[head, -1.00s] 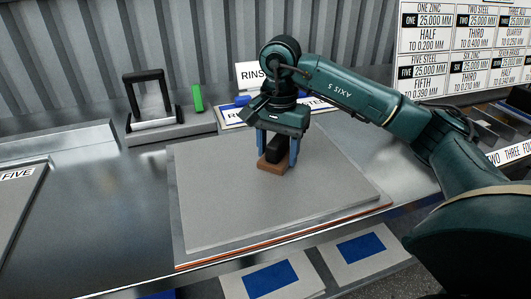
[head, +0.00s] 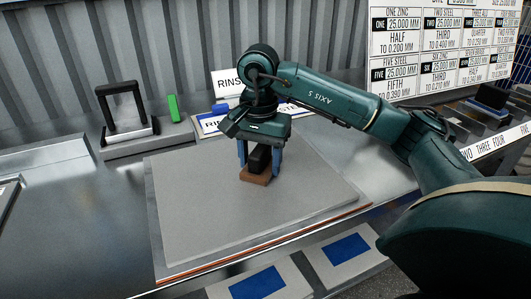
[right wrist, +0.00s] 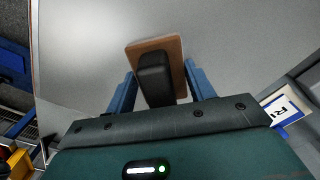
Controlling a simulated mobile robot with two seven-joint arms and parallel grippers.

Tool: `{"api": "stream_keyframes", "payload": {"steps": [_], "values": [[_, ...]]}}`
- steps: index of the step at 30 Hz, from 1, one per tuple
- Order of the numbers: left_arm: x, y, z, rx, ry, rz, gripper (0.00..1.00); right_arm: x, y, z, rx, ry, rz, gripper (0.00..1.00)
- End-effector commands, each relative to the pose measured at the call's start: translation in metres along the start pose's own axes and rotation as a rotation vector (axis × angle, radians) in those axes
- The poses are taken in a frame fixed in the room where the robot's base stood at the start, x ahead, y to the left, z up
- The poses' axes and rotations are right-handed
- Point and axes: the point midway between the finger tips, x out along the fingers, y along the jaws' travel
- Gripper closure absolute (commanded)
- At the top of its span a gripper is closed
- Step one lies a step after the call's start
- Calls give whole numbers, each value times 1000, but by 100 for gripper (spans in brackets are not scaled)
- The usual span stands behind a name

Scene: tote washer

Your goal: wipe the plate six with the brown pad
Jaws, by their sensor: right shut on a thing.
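The brown pad (head: 254,178) has a black block handle (head: 259,159) on top. My right gripper (head: 260,165) is shut on the handle, with a blue finger on each side. The pad is on or just above the grey plate (head: 205,225), at its far middle; contact cannot be told for sure. The plate lies flat on the metal bench, with an orange-brown edge beneath it. No number shows on it. In the right wrist view the pad (right wrist: 175,46) and its handle (right wrist: 154,78) show between the fingers over the plate. My left gripper is not in view.
A black-handled tool (head: 123,108) stands on a grey block behind left, beside a green piece (head: 173,107). A rinse sign (head: 227,83) stands behind the gripper. Blue-marked panels (head: 257,283) are below the bench's front edge. Bare bench lies left of the plate.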

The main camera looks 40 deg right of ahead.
Motion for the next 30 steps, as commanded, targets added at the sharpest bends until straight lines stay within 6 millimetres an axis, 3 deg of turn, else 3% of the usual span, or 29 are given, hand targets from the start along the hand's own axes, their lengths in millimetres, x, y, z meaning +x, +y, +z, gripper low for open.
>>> {"api": "stream_keyframes", "payload": {"steps": [12,23,30], "values": [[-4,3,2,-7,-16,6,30,0,-8,36,-4,-1,2,87],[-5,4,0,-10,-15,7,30,-2,-9,37,-1,-1,2,87],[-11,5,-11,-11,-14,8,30,-20,-9,37,-1,0,-1,87]]}}
